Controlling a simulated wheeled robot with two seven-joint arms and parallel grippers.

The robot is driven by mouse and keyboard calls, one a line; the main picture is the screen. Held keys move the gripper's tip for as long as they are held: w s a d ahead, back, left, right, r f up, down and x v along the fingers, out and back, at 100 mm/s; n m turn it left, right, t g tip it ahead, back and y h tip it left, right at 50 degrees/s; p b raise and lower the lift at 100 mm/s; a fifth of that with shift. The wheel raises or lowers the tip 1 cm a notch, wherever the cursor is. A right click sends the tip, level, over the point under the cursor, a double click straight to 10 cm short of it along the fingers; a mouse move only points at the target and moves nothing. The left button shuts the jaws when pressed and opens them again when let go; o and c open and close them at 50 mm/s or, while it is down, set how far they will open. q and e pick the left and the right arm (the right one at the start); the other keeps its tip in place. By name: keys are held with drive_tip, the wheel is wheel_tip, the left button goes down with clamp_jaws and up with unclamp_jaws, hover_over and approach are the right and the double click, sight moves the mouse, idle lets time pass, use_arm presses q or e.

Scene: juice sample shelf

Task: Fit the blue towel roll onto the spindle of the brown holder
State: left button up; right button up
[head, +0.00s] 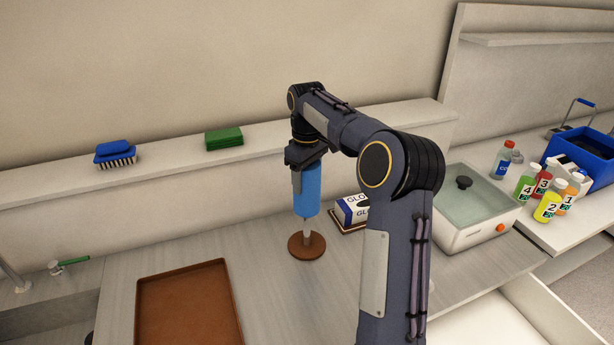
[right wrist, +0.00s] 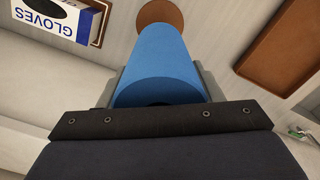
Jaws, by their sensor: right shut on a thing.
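The blue towel roll (head: 307,190) is upright in my right gripper (head: 307,172), which is shut on its upper part. The brown holder (head: 306,246) stands on the counter with its round base directly below the roll. A short pale length of its spindle (head: 306,226) shows between the roll's lower end and the base. The roll looks in line with the spindle, but I cannot tell whether the tip is inside it. In the right wrist view the roll (right wrist: 160,65) fills the space between the fingers and hides the spindle; part of the base (right wrist: 160,12) shows beyond it. My left gripper is not in view.
A glove box (head: 350,210) stands just right of the holder. A brown tray (head: 190,305) lies to the left front. A water bath (head: 475,210) and several numbered bottles (head: 547,206) are to the right. A blue brush (head: 115,153) and green sponge (head: 224,138) lie on the back ledge.

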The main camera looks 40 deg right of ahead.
sight(307, 216)
drive_tip(key=shift+f+b, duration=1.55)
drive_tip(key=shift+f, duration=1.5)
drive_tip(key=shift+p, duration=0.3)
drive_tip(key=shift+f+b, duration=1.7)
drive_tip(key=shift+f, duration=1.5)
idle(0.5)
drive_tip(key=shift+f, duration=0.4)
drive_tip(key=o, duration=1.2)
